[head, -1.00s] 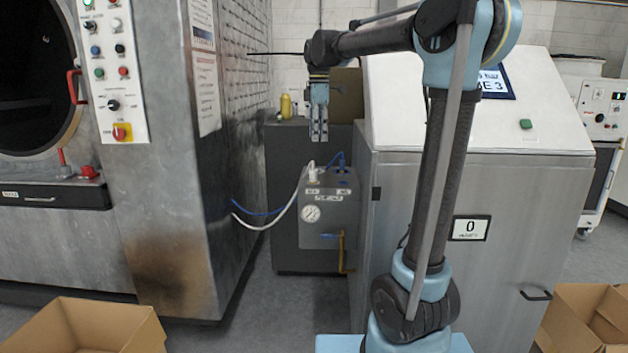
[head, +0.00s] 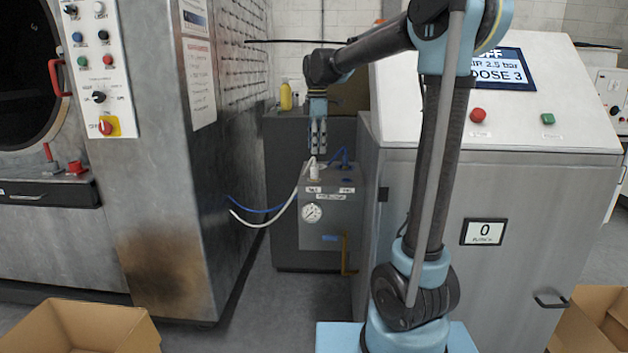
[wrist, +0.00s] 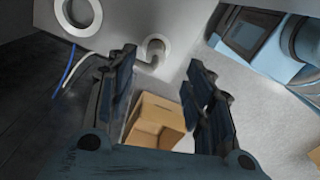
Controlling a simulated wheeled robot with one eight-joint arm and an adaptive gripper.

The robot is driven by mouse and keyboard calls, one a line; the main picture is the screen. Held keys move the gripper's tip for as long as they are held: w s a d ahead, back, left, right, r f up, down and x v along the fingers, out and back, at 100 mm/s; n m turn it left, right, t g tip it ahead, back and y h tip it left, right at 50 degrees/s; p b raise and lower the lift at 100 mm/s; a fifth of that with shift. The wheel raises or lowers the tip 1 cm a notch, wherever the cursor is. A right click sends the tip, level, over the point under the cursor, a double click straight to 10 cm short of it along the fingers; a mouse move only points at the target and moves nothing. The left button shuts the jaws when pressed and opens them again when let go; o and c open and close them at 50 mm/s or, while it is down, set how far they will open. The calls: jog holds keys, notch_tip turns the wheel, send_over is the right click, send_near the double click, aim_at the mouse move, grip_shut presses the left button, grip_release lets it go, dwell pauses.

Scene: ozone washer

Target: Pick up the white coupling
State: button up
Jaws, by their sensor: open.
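The white coupling (head: 314,172) stands upright on top of a small grey box (head: 325,232) with a round gauge, and a white hose curves down from it to the left. My gripper (head: 318,152) points down just above the coupling, and a small gap seems to show between them. In the wrist view my gripper's two dark fingers (wrist: 163,72) are spread with nothing held between them.
A blue hose (head: 345,160) rises from the box top just right of the coupling. The tall metal washer (head: 160,230) stands left and a sloped console (head: 440,180) stands right. A yellow bottle (head: 286,96) is behind. An open cardboard box (head: 80,325) is at the front left.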

aim_at(314, 166)
notch_tip(314, 166, down, 4)
jog(key=f, duration=0.3)
jog(key=a+f, duration=0.1)
jog(key=shift+w+f, duration=0.15)
jog(key=shift+w, duration=0.1)
jog(key=shift+d+f, duration=0.1)
jog(key=shift+f, duration=0.4)
jog(key=shift+c, duration=0.6)
grip_shut()
